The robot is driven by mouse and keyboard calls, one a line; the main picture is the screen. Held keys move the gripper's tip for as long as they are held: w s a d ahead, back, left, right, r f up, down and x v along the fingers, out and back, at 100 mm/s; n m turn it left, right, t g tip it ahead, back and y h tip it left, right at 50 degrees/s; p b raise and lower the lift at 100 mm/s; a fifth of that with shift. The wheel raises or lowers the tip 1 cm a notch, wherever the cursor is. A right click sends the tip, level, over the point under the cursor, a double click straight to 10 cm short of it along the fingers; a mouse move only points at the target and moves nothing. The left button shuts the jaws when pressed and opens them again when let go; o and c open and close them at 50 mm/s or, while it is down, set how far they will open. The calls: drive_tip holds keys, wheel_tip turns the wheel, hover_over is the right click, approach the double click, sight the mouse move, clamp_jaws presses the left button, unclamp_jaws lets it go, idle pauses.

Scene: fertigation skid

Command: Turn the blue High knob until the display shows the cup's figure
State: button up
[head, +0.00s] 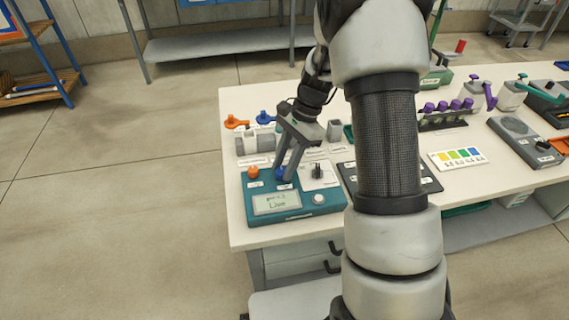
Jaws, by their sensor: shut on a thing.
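The blue High knob (279,174) sits on the top of a teal meter box (298,208) at the near left of the bench, mostly hidden by my fingers. My gripper (285,176) points down over the box and is shut on this knob. The display (277,203) on the box's front shows a small upper line that I cannot read for sure, and the word "Live" below it. An orange knob (253,171) is to the left of the blue one, and a white round knob (319,198) is at the front right. I cannot make out the cup or its figure.
Orange and blue valve-like parts (236,122) stand behind the box. My arm hides part of the bench's middle. A colour chart (457,158), a rack with purple caps (446,110) and a grey device (525,140) are to the right. The floor at left is clear.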

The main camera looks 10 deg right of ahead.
drive_tip(key=shift+r, duration=0.1)
drive_tip(key=n+g+p, duration=0.1)
drive_tip(key=n, duration=0.2)
drive_tip(key=shift+w+p, duration=0.15)
drive_tip(key=shift+p, duration=0.25)
drive_tip(key=shift+a+n+g+h+p, duration=0.1)
drive_tip(key=shift+n+g+h+p, duration=0.25)
drive_tip(key=shift+n, duration=0.75)
drive_tip(key=shift+a+n+g+h+p, duration=0.15)
drive_tip(key=shift+n+h+p, duration=0.35)
drive_tip(key=shift+n, duration=0.6)
drive_tip(key=shift+d, duration=0.1)
drive_tip(key=o, duration=1)
drive_tip(key=shift+o, duration=0.2)
drive_tip(key=p+v, duration=0.2)
drive_tip(key=v, duration=1.5)
drive_tip(key=shift+w, duration=0.25)
